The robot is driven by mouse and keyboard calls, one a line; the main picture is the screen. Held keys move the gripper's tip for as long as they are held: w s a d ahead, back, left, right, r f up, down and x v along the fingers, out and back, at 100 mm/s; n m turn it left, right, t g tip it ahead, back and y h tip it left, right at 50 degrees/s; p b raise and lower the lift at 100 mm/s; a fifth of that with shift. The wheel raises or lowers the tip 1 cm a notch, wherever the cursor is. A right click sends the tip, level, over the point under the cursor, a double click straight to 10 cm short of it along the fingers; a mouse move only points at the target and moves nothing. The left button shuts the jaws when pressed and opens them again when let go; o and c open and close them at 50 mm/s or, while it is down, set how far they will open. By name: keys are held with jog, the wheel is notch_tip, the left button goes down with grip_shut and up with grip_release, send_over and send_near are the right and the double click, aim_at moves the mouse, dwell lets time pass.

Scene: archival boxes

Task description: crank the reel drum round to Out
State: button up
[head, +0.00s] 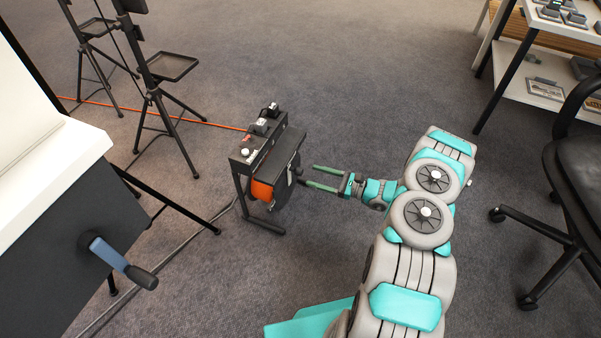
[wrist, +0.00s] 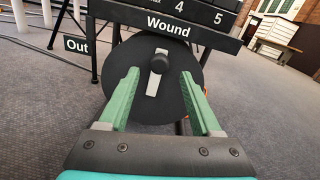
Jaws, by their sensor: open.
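The reel (head: 262,190) stands on the floor in the head view, a black frame with orange cable wound inside. In the wrist view its round black drum face (wrist: 135,95) carries a pale crank bar (wrist: 153,86) with a dark knob (wrist: 158,62) at the top, below the "Wound" label (wrist: 168,26). The "Out" label (wrist: 76,44) is to the left of the drum. My gripper (head: 311,176) is open and points at the drum face from the right. In the wrist view the knob appears between the green fingertips (wrist: 160,76); contact cannot be told.
Another crank handle (head: 120,262) sits on a dark box at the left. Black tripod stands (head: 165,90) are behind the reel. An orange cable (head: 190,117) runs away to the left. A chair (head: 575,190) and shelf (head: 540,75) are at the right. Carpet between is clear.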

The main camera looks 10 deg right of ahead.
aim_at(301, 173)
jog(key=x, duration=0.5)
jog(key=shift+w+a, duration=0.2)
jog(key=shift+a, duration=0.15)
grip_shut()
dwell(1.2)
